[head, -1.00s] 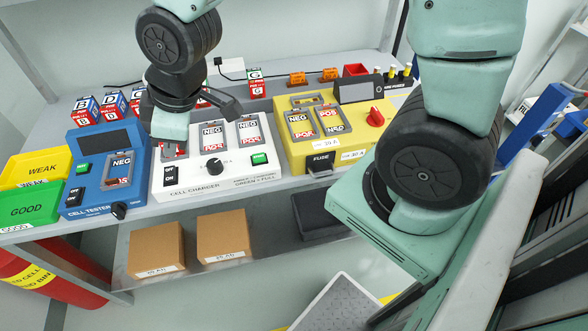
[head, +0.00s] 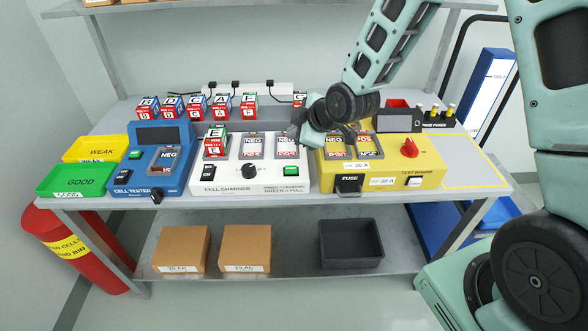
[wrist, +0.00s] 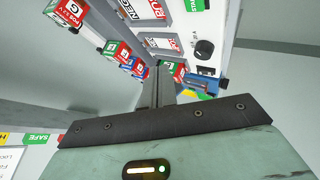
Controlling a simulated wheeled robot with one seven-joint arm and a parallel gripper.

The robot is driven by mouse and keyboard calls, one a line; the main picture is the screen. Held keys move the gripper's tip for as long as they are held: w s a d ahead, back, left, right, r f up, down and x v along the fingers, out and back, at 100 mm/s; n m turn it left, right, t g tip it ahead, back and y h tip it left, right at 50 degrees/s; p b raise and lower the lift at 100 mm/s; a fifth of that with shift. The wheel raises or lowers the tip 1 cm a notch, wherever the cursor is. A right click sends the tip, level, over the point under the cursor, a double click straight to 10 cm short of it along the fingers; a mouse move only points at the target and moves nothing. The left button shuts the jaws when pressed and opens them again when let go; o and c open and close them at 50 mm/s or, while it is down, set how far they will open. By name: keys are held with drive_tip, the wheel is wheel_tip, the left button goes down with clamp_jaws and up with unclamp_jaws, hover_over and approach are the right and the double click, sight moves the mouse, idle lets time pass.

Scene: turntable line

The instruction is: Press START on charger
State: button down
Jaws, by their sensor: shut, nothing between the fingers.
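The white cell charger (head: 225,183) stands mid-bench; it also shows in the wrist view (wrist: 228,35). Its green button (head: 291,171) is at the front right, beside a black knob (head: 249,171). My gripper (head: 302,131) is above the charger's back right, apart from the button. Its fingers (wrist: 160,78) are shut and empty.
The yellow test board (head: 325,180) is right of the charger, the blue cell tester (head: 125,180) left. Several labelled cells (head: 196,105) and a power strip (head: 262,90) stand behind. Green (head: 50,185) and yellow (head: 80,150) trays are at the far left.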

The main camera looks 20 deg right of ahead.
sight(294, 170)
drive_tip(key=shift+f, duration=0.1)
wheel_tip(294, 170, down, 9)
drive_tip(key=b, duration=0.6)
drive_tip(key=shift+b, duration=0.3)
idle(1.6)
drive_tip(key=shift+a+f+b, duration=0.1)
drive_tip(key=shift+f+b, duration=0.15)
drive_tip(key=shift+b, duration=0.15)
drive_tip(key=shift+f+b, duration=0.45)
drive_tip(key=shift+f, duration=0.05)
idle(0.6)
drive_tip(key=shift+r, duration=0.1)
drive_tip(key=shift+r+p, duration=0.6)
drive_tip(key=shift+r, duration=0.2)
drive_tip(key=shift+r, duration=0.15)
